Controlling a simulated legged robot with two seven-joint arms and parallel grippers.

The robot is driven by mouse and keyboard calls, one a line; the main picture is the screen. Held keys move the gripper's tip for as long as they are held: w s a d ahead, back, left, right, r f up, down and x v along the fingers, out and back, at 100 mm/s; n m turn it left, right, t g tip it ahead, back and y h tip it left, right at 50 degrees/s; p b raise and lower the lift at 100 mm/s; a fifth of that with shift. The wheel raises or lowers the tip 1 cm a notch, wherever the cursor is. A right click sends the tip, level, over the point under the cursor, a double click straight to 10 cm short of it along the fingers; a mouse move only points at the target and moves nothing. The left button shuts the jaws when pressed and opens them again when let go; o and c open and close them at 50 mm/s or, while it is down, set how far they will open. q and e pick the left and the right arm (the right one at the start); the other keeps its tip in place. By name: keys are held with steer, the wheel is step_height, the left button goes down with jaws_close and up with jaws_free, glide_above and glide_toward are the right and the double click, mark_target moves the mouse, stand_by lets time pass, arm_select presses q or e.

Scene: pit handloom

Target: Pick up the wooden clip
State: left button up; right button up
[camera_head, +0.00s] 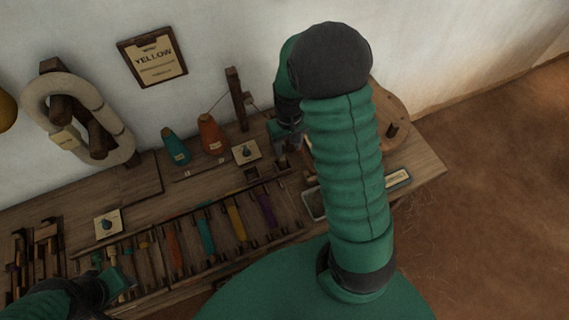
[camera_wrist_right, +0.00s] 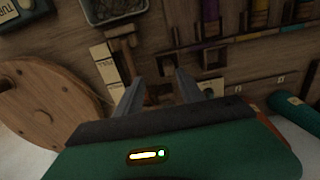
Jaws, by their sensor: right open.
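My right gripper (camera_head: 288,138) hangs over the right part of the wooden bench, partly hidden by my own arm. In the right wrist view its two fingers (camera_wrist_right: 160,88) are apart, with nothing held between them. A brown wooden piece (camera_wrist_right: 123,48), possibly the wooden clip, lies on the bench just beyond the left finger, beside a pale label card (camera_wrist_right: 104,64). Small dark wooden parts also show beyond and between the fingers, and I cannot tell which is the clip. My left gripper (camera_head: 117,281) is at the lower left over the bench; its jaws are unclear.
A slotted rack (camera_head: 185,262) holds several coloured bobbins. Teal (camera_head: 176,147) and orange (camera_head: 212,136) cones stand behind it. A round wooden disc (camera_wrist_right: 45,105) is left in the wrist view, near a grey tray (camera_wrist_right: 114,10). A white wall rises behind the bench.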

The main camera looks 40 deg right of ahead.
mark_target(281, 160)
steer(key=a+f, duration=0.2)
steer(key=a+f+b, duration=0.1)
steer(key=f, duration=0.1)
steer(key=shift+w, duration=0.35)
steer(key=f, duration=0.1)
steer(key=d+f, duration=0.2)
steer(key=f, duration=0.1)
steer(key=shift+w, duration=0.3)
steer(key=shift+s+d+r, duration=0.1)
steer(key=shift+d, duration=0.05)
steer(key=shift+a, duration=0.35)
steer(key=shift+c, duration=0.9)
steer(key=shift+a+r, duration=0.1)
steer(key=shift+a, duration=0.15)
steer(key=c, duration=0.5)
steer(key=shift+c, duration=1.2)
arm_select(q)
steer(key=shift+a+f, duration=0.8)
steer(key=shift+f, duration=0.25)
arm_select(e)
steer(key=shift+d, duration=0.35)
jaws_close()
